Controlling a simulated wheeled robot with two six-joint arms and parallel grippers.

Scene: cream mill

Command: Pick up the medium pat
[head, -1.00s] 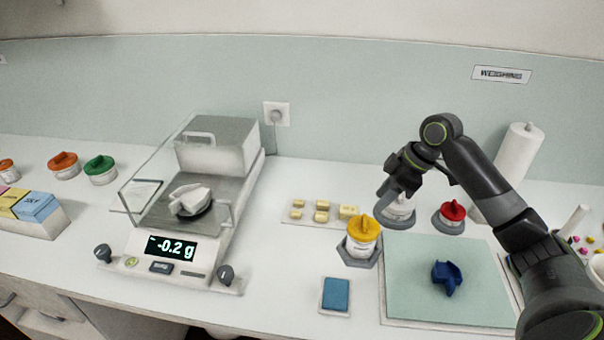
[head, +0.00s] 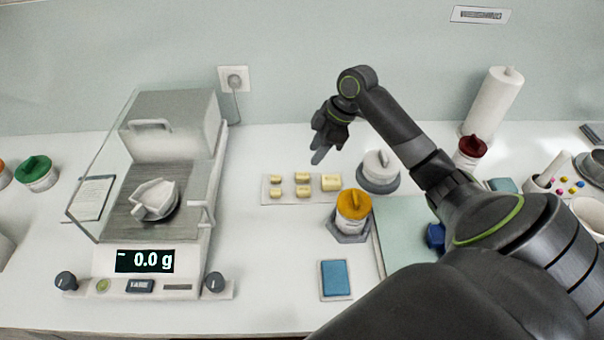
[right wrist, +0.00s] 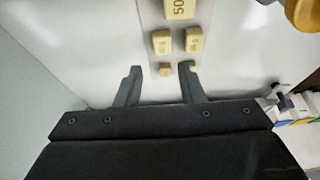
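Several yellow pats lie on a pale card (head: 266,199). The largest pat (head: 331,182) is at its right end; in the right wrist view it reads 50 (right wrist: 180,9). Two mid-sized pats (head: 303,177) (head: 304,193) lie left of it; they show side by side in the right wrist view (right wrist: 161,42) (right wrist: 194,40). Smaller pats (head: 275,179) are at the left end. My right gripper (head: 318,157) is above and behind the card. In the right wrist view its fingers (right wrist: 161,70) are open and empty, with the small pats near the tips. My left gripper is out of view.
A balance (head: 220,290) with a white boat (head: 155,198) stands left, reading -0.0 g. A yellow-lidded jar (head: 354,210) and a white knobbed weight-like item (head: 380,170) stand right of the card. A blue pad (head: 335,278) lies in front. My right arm partly hides the green mat (head: 400,225).

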